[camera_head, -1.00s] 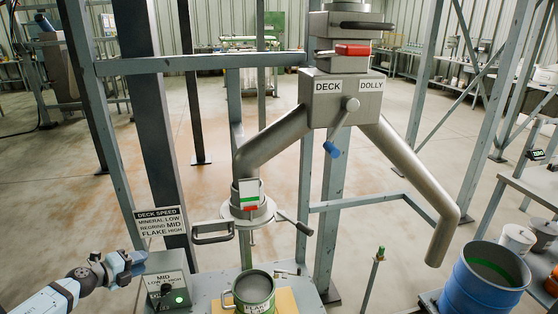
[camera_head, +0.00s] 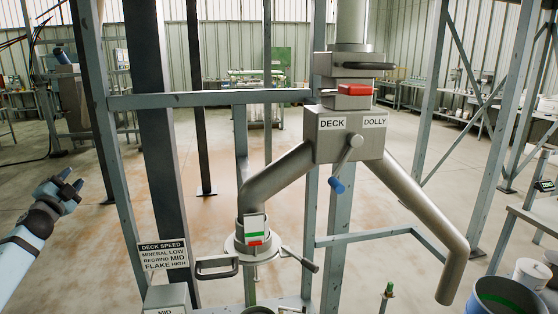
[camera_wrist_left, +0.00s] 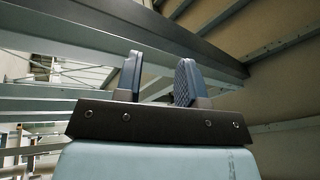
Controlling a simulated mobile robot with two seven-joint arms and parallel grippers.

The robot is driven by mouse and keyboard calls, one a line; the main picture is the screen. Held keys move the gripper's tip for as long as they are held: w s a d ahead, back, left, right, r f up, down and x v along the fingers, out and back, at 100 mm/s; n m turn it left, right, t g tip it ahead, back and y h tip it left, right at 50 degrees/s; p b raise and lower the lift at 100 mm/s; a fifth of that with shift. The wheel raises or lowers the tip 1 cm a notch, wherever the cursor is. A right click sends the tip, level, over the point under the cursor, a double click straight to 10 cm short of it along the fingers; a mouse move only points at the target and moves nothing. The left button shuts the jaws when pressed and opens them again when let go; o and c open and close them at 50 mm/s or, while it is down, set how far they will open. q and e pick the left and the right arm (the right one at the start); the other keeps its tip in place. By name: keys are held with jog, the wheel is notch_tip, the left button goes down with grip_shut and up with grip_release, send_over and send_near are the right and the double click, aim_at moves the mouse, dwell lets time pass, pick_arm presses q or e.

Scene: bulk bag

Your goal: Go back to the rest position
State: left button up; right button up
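My left gripper (camera_head: 66,182) is raised at the left of the head view, clear of the frame and the deck. In the left wrist view its two fingers (camera_wrist_left: 158,82) stand apart with nothing between them. My right gripper is in neither view. The steel diverter (camera_head: 348,135) has a DECK leg (camera_head: 275,177) and a DOLLY leg (camera_head: 420,205). Its blue-tipped lever (camera_head: 337,184) hangs down. The speed box (camera_head: 165,300) is cut off at the bottom edge, below the DECK SPEED sign (camera_head: 163,255).
Grey posts and a crossbar (camera_head: 210,98) stand between my left arm and the diverter. A blue drum (camera_head: 505,297) is at the lower right, beside a white bucket (camera_head: 531,273). The floor behind the frame (camera_head: 225,150) is mostly clear.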

pick_arm(q)
notch_tip(320, 180, down, 8)
jog(key=a+n+g+y, duration=0.3)
jog(key=n+g+y, duration=0.15)
jog(key=n, duration=0.45)
jog(key=s+d+f+m+g+h, duration=0.1)
jog(key=s+d+f+h, duration=0.15)
jog(key=d+f, duration=0.5)
jog(key=s+d+f+m+g+h, duration=0.15)
jog(key=s+d+f, duration=0.25)
jog(key=d+f, duration=0.4)
jog(key=s+d+f+g+h, duration=0.2)
jog(key=s+d+f+h, duration=0.1)
jog(key=s+d+f, duration=1.15)
jog(key=s+d+f+n+g+h, duration=0.1)
jog(key=s+d, duration=0.4)
jog(key=s, duration=0.3)
jog(key=s+d+f+n+h, duration=0.1)
jog(key=s+d+f, duration=0.1)
jog(key=s+d, duration=0.45)
jog(key=s+d+f+n+g+h, duration=0.1)
jog(key=s+d, duration=0.3)
jog(key=s, duration=0.5)
notch_tip(320, 180, up, 11)
jog(key=a+p, duration=0.1)
jog(key=p, duration=1.2)
jog(key=shift+a, duration=0.2)
